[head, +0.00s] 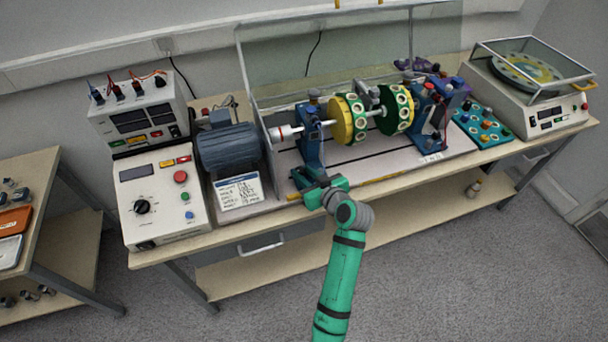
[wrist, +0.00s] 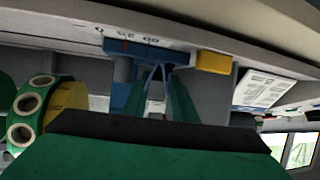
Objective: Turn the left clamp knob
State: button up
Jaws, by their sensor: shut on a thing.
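The left bearing pedestal (head: 310,140) is a blue upright stand under the left end of the rotor shaft. A dark knob (head: 314,94) shows at its top. My gripper (head: 303,178) is low at the front foot of this pedestal, shut on a small part there that I take to be the left clamp knob; the fingers and arm hide it. In the wrist view my gripper's fingers (wrist: 168,88) reach up to the pedestal's blue base (wrist: 135,48). The knob's turn angle cannot be seen.
Yellow and green rotor discs (head: 349,119) sit on the shaft right of the pedestal. A motor (head: 227,148) and a label card (head: 239,192) stand to the left. A raised clear guard (head: 330,50) is behind. A yellow block (wrist: 213,62) is close beside the fingers.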

jog(key=shift+f, duration=0.1)
dwell(0.3)
jog(key=o, duration=1)
jog(key=shift+o, duration=0.2)
